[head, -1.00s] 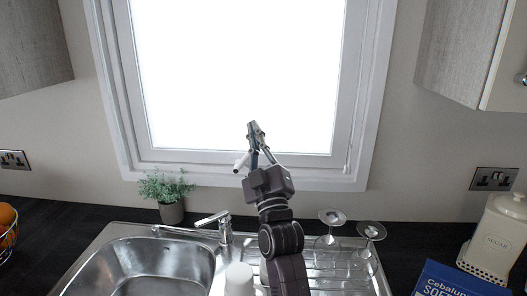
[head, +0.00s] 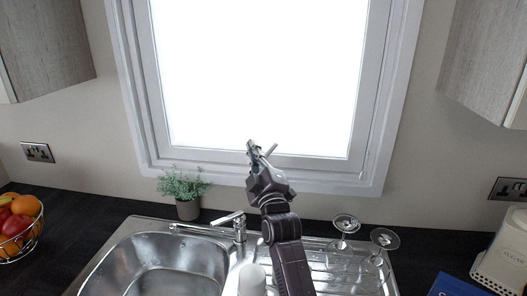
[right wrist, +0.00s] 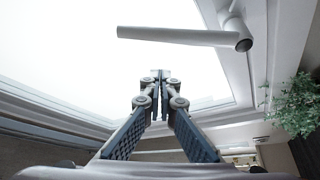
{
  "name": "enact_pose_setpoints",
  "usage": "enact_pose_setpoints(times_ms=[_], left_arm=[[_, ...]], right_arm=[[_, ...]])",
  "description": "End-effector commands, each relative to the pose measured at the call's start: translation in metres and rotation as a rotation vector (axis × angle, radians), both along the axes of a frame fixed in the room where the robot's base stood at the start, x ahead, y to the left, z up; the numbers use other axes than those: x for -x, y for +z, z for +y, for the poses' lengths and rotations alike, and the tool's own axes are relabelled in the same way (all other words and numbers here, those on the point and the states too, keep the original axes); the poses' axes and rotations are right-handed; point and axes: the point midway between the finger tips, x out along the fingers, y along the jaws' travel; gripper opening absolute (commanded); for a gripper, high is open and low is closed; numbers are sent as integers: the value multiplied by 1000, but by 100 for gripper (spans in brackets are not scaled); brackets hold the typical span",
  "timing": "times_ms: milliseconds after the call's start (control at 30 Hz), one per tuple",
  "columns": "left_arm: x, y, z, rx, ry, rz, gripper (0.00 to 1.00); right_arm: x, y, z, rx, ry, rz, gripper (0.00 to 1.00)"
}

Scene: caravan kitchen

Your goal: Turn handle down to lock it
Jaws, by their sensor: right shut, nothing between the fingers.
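The window handle (right wrist: 180,36) is a pale tube on a short mount at the window frame (right wrist: 258,60) in the right wrist view. It lies roughly level across that picture, its free end to the left. In the head view a thin pale bar, apparently the handle (head: 270,150), slants up to the right beside my right gripper (head: 252,149). My right gripper is shut and empty, its fingertips (right wrist: 160,77) close together and apart from the handle in the wrist view. The arm hides part of the lower window frame in the head view. My left gripper is not in view.
Below the window are a sink (head: 158,268), a tap (head: 238,224), a potted plant (head: 187,208), a white cup (head: 252,281) and upturned glasses (head: 345,224). A fruit basket (head: 20,228) stands left. Wall cupboards (head: 45,50) flank the window.

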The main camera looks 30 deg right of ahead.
Motion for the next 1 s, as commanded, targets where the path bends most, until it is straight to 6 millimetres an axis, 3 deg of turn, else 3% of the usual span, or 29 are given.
enact_pose_setpoints(times_ms=[33,233,1000], left_arm=[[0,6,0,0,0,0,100],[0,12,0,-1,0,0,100],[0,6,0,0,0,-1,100]], right_arm=[[5,-10,-9,5,-4,13,0],[12,-21,-23,4,-2,10,0],[16,-28,-29,-43,-2,-26,0]])
